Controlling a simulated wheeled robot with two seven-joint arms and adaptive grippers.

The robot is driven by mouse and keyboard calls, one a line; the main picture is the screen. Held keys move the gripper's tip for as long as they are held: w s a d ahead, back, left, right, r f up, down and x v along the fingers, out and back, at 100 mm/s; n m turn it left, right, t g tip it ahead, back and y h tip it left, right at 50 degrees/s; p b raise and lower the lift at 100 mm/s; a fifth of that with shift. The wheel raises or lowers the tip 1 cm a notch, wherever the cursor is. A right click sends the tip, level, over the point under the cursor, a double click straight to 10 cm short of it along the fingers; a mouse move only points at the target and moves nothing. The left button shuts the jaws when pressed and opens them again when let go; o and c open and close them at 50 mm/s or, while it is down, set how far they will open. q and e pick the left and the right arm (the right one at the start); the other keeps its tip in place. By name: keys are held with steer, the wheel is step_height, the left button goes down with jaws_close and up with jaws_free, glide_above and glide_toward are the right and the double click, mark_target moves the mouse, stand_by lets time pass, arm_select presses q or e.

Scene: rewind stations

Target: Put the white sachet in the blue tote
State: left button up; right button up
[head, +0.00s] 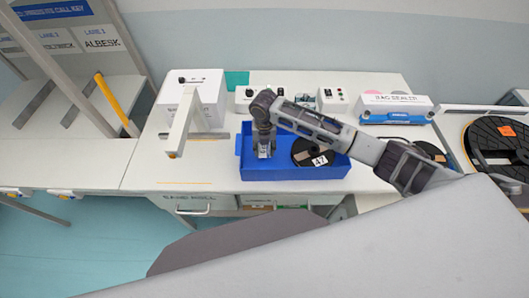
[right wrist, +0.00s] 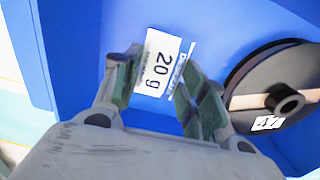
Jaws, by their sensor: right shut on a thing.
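The white sachet (right wrist: 162,58), printed "20 g", shows in the right wrist view between the fingertips of my right gripper (right wrist: 158,68). The gripper is shut on it. The blue tote (head: 250,187) stands on the bench in the head view. My right gripper (head: 264,153) points down inside the tote's left part there, and the sachet is hidden from the head. In the right wrist view the blue tote (right wrist: 85,45) surrounds the sachet; whether the sachet touches its floor I cannot tell. My left gripper is not in view.
A black reel (head: 313,153) lies in the tote's right part. A white machine (head: 197,97) stands left of the tote, and a bag sealer (head: 395,108) stands behind at the right. Another large reel (head: 497,145) is at the far right. The bench front left of the tote is clear.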

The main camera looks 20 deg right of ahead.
mark_target(265, 149)
steer(key=shift+f, duration=1.9)
steer(key=shift+f, duration=0.1)
steer(key=o, duration=0.8)
step_height(265, 149, up, 12)
steer(key=shift+r+b, duration=0.15)
steer(key=shift+b, duration=0.4)
